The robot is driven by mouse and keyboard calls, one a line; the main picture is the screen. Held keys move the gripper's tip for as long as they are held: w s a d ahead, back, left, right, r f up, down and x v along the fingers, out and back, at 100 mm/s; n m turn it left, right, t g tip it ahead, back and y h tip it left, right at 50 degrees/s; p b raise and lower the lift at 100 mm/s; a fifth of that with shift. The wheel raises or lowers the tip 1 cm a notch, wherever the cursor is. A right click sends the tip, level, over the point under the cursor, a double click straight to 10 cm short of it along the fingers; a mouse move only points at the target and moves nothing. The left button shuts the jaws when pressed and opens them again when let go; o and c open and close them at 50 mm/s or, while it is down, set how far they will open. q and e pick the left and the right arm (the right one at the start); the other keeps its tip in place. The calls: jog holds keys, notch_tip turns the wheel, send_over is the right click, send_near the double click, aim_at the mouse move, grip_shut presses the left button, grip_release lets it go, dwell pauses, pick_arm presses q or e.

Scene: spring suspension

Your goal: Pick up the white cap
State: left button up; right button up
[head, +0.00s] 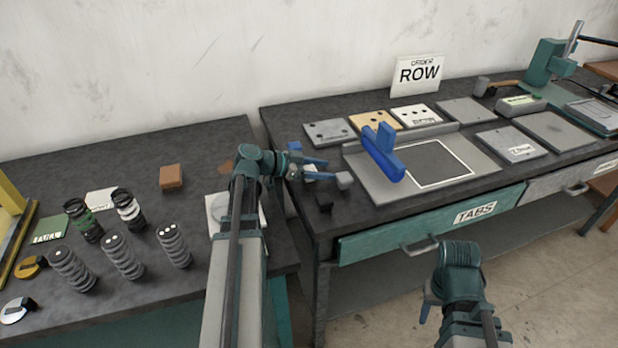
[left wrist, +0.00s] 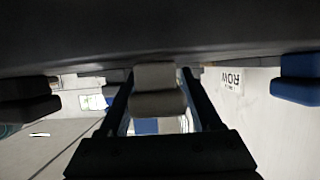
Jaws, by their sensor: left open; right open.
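A white, round, flat piece (head: 14,312) with a dark block on it lies at the lower left edge of the head view; it looks like the white cap. A similar yellow-orange piece (head: 28,266) lies just behind it. My right gripper (head: 430,308) is low in front of the drawer, only partly visible, far from the white piece.
Several grey coil springs (head: 122,257) and two dark cylinders, one green-banded (head: 83,221) and one white-banded (head: 128,208), stand beside the caps. A brown block (head: 172,177) lies behind. My left arm partly covers a white plate (head: 214,212). The right table holds several plates.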

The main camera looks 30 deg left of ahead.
pick_arm(q)
grip_shut()
jog(key=shift+r, duration=0.1)
dwell(0.3)
notch_tip(320, 180, up, 11)
jog(key=p, duration=1.1)
jog(key=shift+s, duration=0.1)
